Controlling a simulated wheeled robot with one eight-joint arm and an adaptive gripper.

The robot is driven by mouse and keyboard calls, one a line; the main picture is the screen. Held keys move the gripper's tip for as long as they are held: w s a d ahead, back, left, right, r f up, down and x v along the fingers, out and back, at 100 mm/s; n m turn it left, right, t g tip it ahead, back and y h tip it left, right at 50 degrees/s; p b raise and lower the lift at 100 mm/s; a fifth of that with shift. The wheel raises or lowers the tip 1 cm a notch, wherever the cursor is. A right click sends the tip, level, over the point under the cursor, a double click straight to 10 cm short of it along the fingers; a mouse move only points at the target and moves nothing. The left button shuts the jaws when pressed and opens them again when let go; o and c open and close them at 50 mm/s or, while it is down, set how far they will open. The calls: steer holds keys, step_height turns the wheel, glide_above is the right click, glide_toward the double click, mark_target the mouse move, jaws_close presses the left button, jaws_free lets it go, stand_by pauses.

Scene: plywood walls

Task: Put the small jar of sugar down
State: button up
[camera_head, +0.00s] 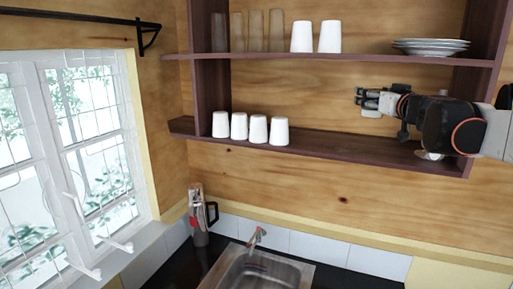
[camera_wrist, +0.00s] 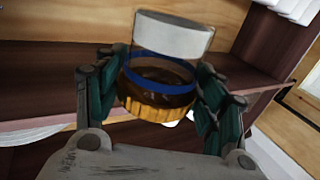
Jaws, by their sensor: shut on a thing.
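The small jar (camera_wrist: 160,72) has a white lid, clear glass with a blue band, dark brown contents and a ribbed yellow lower part. In the wrist view my gripper (camera_wrist: 157,92) is shut on it, with a finger on each side, and the jar tilts slightly. In the head view my gripper (camera_head: 369,102) reaches in from the right, in front of the lower shelf opening. The jar is mostly hidden by the fingers there; a small white patch shows below them. I cannot tell how far the jar is above the shelf board.
The dark lower shelf (camera_head: 345,148) has a free middle stretch. Several white cups (camera_head: 240,127) stand at its left. The upper shelf (camera_head: 370,58) holds glasses, white cups (camera_head: 330,36) and stacked plates (camera_head: 430,46). A sink (camera_head: 255,270) and a flask (camera_head: 198,215) are below.

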steer(key=s+a+f+b, duration=0.1)
steer(key=a+f+b, duration=0.3)
steer(key=f+b, duration=0.9)
steer(key=s+a+f+h+b, duration=0.1)
steer(key=a+f+b, duration=0.4)
steer(key=f+b, duration=0.9)
steer(key=s+a+f+m+b, duration=0.1)
steer(key=a+f+b, duration=0.4)
steer(key=f, duration=4.3)
steer(key=b, duration=0.8)
steer(key=shift+s+h, duration=0.3)
steer(key=shift+s, duration=0.05)
